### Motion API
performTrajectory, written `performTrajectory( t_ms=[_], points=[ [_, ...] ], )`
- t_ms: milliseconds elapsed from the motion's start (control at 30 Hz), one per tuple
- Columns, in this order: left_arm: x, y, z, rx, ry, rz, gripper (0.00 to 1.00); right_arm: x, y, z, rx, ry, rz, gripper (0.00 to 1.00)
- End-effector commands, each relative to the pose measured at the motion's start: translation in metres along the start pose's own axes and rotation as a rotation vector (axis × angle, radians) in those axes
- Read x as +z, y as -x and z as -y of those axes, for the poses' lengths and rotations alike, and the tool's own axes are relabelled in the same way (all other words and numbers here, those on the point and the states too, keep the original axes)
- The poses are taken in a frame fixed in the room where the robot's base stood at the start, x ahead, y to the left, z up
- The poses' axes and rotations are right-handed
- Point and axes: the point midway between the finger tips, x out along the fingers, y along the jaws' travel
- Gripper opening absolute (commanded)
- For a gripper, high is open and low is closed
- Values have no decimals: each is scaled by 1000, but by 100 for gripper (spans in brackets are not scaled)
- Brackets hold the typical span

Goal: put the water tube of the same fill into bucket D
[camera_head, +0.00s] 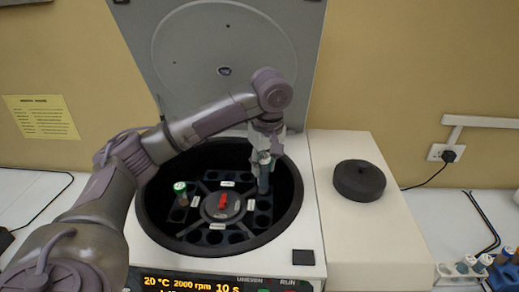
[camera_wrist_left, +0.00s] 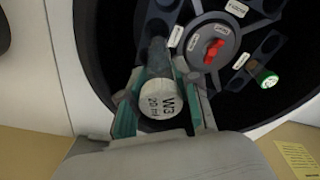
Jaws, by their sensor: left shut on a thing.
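My left gripper (camera_head: 265,148) points down into the open centrifuge and is shut on the water tube (camera_head: 264,180). In the left wrist view the tube's white cap (camera_wrist_left: 160,98) reads "W3 20 ml" and sits between the teal fingers. The tube hangs upright over the right side of the rotor, its lower end at a dark bucket (camera_wrist_left: 158,28); I cannot tell how deep it is. A green-capped tube (camera_head: 181,190) stands in the opposite bucket; its cap also shows in the left wrist view (camera_wrist_left: 267,79). Small bucket labels are unreadable, so I cannot tell which is D. The right gripper is out of view.
The rotor hub has a red knob (camera_head: 222,199). The bowl's rim (camera_head: 300,200) surrounds the rotor, and the lid (camera_head: 230,60) stands open behind. A black round lid (camera_head: 359,180) lies on the white surface at right. Several tubes stand in a rack (camera_head: 460,272) at lower right.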

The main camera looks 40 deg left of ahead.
Motion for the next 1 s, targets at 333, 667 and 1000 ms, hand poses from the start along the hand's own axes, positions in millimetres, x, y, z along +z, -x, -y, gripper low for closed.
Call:
performTrajectory(
  t_ms=[333, 667, 1000],
  points=[
    [4, -34, 1, -3, -2, 1, 6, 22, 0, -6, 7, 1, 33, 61],
    [8, -66, 1, -3, -2, 1, 6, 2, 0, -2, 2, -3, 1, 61],
    [12, -97, 1, -2, -2, 2, 6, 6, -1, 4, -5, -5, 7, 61]
  ],
)
